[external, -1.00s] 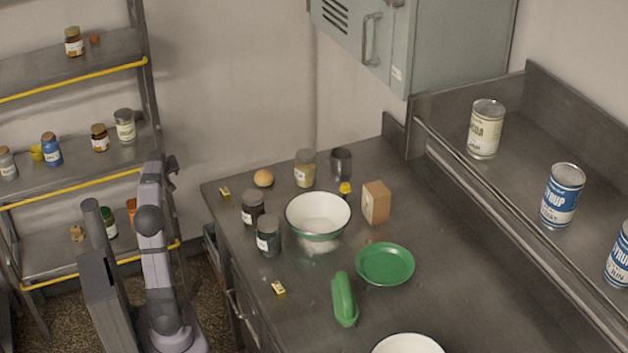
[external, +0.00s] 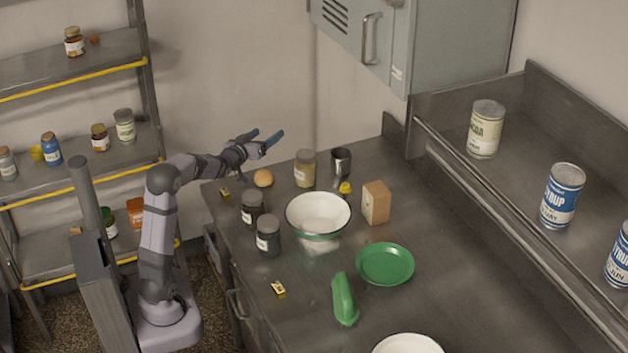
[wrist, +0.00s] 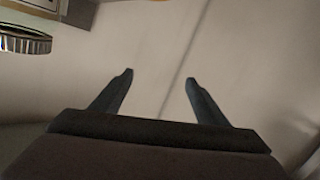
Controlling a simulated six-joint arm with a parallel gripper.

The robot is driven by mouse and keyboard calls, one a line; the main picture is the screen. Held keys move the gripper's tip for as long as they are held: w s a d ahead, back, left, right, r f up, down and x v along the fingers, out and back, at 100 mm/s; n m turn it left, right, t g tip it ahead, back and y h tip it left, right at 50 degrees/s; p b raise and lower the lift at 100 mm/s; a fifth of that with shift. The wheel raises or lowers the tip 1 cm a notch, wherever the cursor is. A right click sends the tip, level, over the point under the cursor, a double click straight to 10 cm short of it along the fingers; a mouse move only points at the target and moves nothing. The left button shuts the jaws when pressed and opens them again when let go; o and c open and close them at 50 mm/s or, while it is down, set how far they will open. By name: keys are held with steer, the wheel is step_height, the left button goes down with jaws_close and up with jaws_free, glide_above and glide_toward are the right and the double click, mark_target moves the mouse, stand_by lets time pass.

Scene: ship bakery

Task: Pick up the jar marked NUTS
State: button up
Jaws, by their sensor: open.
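Three lidded jars stand on the counter in the external view: a pale yellowish jar (external: 305,169) at the back, a dark jar (external: 252,208) at the left edge, and a dark grey jar (external: 268,236) in front of it. Their labels are too small to read, so I cannot tell which is marked NUTS. My gripper (external: 269,139) is open and empty, in the air above the counter's back left corner, apart from the jars. In the wrist view my gripper's open fingers (wrist: 159,78) show only the wall between them.
A shelf rack (external: 75,182) stands left; a grey cabinet (external: 440,45) hangs behind. A ribbed round edge (wrist: 25,41) shows upper left in the wrist view.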

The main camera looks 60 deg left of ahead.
steer(key=w+d+r+m+t+h+p, duration=0.2)
steer(key=w+d+r+m+t+p, duration=0.15)
steer(key=d, duration=0.35)
step_height(320, 180, up, 2)
steer(key=m+t+h+p, duration=0.1)
steer(key=m+h+p, duration=0.2)
steer(key=m+p, duration=0.1)
glide_above(298, 161)
steer(key=w+a, duration=0.1)
steer(key=a, duration=0.1)
steer(key=shift+a, duration=0.15)
steer(key=shift+d+f+m+h+p, duration=0.15)
steer(key=shift+d+f+h+p, duration=0.1)
steer(key=shift+d+f, duration=0.25)
steer(key=shift+d+f+m+h+p, duration=0.1)
steer(key=shift+d+f+h, duration=0.15)
steer(key=shift+d, duration=0.3)
steer(key=shift+g, duration=0.35)
steer(key=f, duration=0.1)
steer(key=s+f, duration=0.1)
steer(key=f, duration=0.3)
steer(key=shift+s+d+f+b, duration=0.1)
steer(key=shift+s+d+b, duration=0.15)
steer(key=shift+b, duration=0.1)
steer(key=shift+p+x, duration=1.4)
steer(key=shift+x, duration=2.25)
steer(key=shift+a, duration=0.1)
steer(key=shift+c, duration=0.4)
steer(key=c, duration=1.4)
steer(key=shift+r, duration=0.25)
